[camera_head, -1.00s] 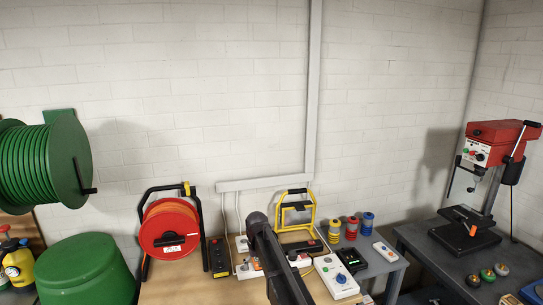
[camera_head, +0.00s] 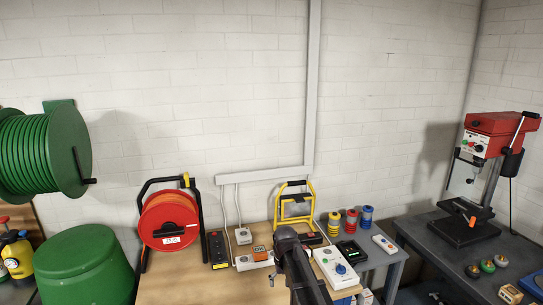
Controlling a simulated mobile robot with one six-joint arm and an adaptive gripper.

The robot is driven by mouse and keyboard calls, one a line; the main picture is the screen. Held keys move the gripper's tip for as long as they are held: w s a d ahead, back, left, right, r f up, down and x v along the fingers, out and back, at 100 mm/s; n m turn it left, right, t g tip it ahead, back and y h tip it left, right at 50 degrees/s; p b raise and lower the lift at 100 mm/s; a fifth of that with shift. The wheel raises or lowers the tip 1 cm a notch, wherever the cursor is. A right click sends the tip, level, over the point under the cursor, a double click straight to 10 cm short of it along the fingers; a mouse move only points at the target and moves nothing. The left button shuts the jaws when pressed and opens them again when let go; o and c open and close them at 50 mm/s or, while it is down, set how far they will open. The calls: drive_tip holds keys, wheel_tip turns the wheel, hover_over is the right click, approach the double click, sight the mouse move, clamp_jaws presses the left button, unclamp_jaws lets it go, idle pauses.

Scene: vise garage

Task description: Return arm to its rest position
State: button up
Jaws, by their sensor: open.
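My dark arm (camera_head: 298,268) rises from the bottom edge of the head view, right of centre. Its upper end is a rounded joint in front of the workbench (camera_head: 190,288). The arm covers part of the bench top and of the devices on it. My gripper cannot be made out in this view, so its jaws and anything near them are hidden.
A red cable reel (camera_head: 168,222), a power strip (camera_head: 254,262), a yellow-framed lamp (camera_head: 295,203) and a white control box (camera_head: 336,268) stand close around my arm. Coloured spools (camera_head: 350,221) stand further right. A drill press (camera_head: 488,165) stands at the far right.

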drive_tip(key=s+d+f+m+b, duration=0.1)
drive_tip(key=s+d+f+b, duration=0.2)
drive_tip(key=s+d, duration=0.3)
drive_tip(key=s+d+f+m+b, duration=0.1)
drive_tip(key=s+d+f+b, duration=0.1)
drive_tip(key=s+d, duration=0.5)
drive_tip(key=s+f, duration=0.1)
drive_tip(key=s, duration=0.4)
drive_tip(key=shift+f+b, duration=0.25)
drive_tip(key=shift+b, duration=0.15)
